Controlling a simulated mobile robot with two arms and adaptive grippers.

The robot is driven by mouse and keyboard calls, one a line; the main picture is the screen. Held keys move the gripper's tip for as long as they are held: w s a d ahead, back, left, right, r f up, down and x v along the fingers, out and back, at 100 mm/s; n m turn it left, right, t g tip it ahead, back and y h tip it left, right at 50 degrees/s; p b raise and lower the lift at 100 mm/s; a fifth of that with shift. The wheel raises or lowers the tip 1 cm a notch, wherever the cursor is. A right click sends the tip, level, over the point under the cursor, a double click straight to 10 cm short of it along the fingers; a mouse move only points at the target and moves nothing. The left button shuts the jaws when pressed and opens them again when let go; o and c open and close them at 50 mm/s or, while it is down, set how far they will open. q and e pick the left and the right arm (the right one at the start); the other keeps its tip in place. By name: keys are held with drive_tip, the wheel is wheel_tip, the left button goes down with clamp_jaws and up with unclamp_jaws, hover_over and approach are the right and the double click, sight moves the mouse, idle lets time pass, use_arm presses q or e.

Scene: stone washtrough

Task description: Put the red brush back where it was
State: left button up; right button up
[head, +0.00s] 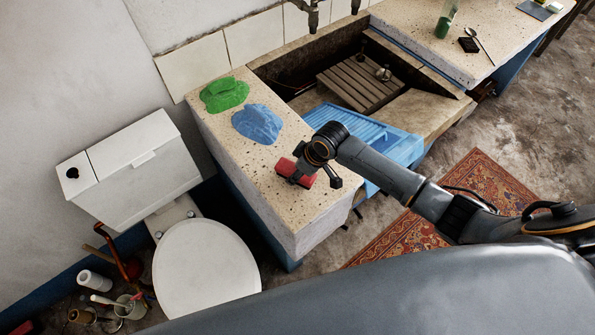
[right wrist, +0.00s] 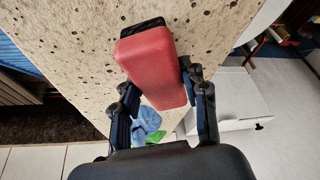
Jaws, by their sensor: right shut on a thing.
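The red brush (head: 285,167) is over the speckled stone ledge (head: 233,140), toward the ledge's right edge. In the right wrist view the red brush (right wrist: 152,68) shows a smooth red back, with dark bristles at its far end. My right gripper (head: 301,172) is shut on it, with one finger on each side in the right wrist view (right wrist: 163,88). I cannot tell whether the brush touches the stone. My left gripper is not in view.
A green cloth (head: 224,94) and a blue cloth (head: 257,124) lie on the ledge. A blue ribbed rack (head: 350,128) and a wooden slatted board (head: 361,83) are at the trough. A white toilet (head: 205,268) stands left. The ledge's near end is clear.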

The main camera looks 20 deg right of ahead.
drive_tip(key=shift+w+a+f, duration=0.15)
drive_tip(key=shift+a+f, duration=0.05)
drive_tip(key=shift+f, duration=0.35)
drive_tip(key=shift+d+f, duration=0.1)
drive_tip(key=shift+f, duration=0.05)
drive_tip(key=o, duration=0.9)
drive_tip(key=shift+o, duration=0.6)
drive_tip(key=shift+r, duration=0.3)
drive_tip(key=b+v, duration=0.1)
drive_tip(key=v, duration=1.1)
drive_tip(key=shift+f, duration=0.1)
